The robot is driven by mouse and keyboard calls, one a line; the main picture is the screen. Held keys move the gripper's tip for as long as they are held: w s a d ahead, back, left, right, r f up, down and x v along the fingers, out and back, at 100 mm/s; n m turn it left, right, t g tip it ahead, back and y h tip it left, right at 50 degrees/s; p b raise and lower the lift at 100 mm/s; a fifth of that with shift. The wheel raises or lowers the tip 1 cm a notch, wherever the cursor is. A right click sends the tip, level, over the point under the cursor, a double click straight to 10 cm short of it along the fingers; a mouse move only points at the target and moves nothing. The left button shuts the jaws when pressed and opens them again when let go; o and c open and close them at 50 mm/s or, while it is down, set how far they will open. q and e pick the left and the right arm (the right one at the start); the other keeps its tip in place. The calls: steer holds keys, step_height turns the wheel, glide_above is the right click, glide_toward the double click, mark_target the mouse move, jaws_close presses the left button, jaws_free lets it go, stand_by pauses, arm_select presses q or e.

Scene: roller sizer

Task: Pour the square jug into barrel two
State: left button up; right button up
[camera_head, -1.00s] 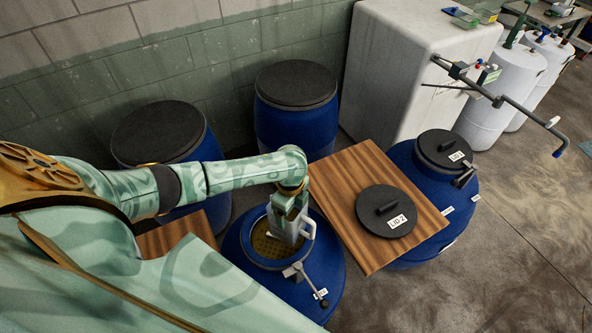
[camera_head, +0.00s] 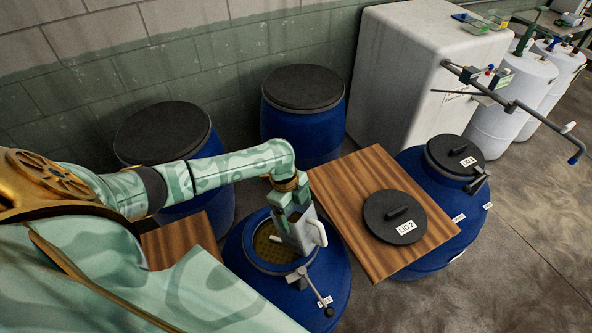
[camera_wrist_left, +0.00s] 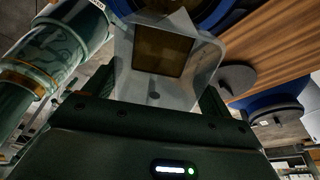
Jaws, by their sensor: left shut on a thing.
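The square jug (camera_head: 304,235) is whitish with a handle on its right side. My left gripper (camera_head: 290,212) is shut on it and holds it over the open mouth of barrel two (camera_head: 238,285), a blue barrel with a round opening and a yellowish inside. The jug looks slightly tilted. In the left wrist view the jug (camera_wrist_left: 195,75) is between the fingers, with a brown square area in it. I cannot tell whether any liquid is flowing. My right gripper is not in view.
Lid two (camera_head: 394,226) lies on a wooden board (camera_head: 345,200) right of barrel two. A clamp with a rod (camera_head: 314,283) sits on the barrel's front rim. A lidded blue barrel (camera_head: 425,255) stands at right; two black-topped barrels (camera_head: 305,125) (camera_head: 165,125) stand behind.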

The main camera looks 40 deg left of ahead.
mark_target(291, 216)
arm_select(q)
steer(key=shift+a+f+h+b, duration=0.3)
steer(key=shift+f+h+b, duration=0.4)
steer(key=shift+h+b, duration=1.2)
steer(key=shift+a+f+h+b, duration=0.35)
steer(key=shift+f+h+b, duration=0.5)
steer(key=shift+b, duration=2)
steer(key=shift+a+f+h+b, duration=0.3)
steer(key=shift+f+h+b, duration=0.25)
steer(key=shift+h+b, duration=1.4)
steer(key=shift+a+f+h+b, duration=0.4)
steer(key=shift+f+h+b, duration=0.35)
steer(key=shift+b, duration=1.5)
steer(key=shift+a+f+h+b, duration=0.4)
steer(key=shift+f+b, duration=0.55)
steer(key=shift+b, duration=1.25)
steer(key=shift+a+f+h+b, duration=0.25)
steer(key=shift+f+h+b, duration=0.3)
steer(key=shift+h, duration=0.1)
steer(key=shift+a+f+h+b, duration=0.25)
steer(key=shift+f+h+b, duration=0.15)
steer(key=shift+f+h, duration=0.2)
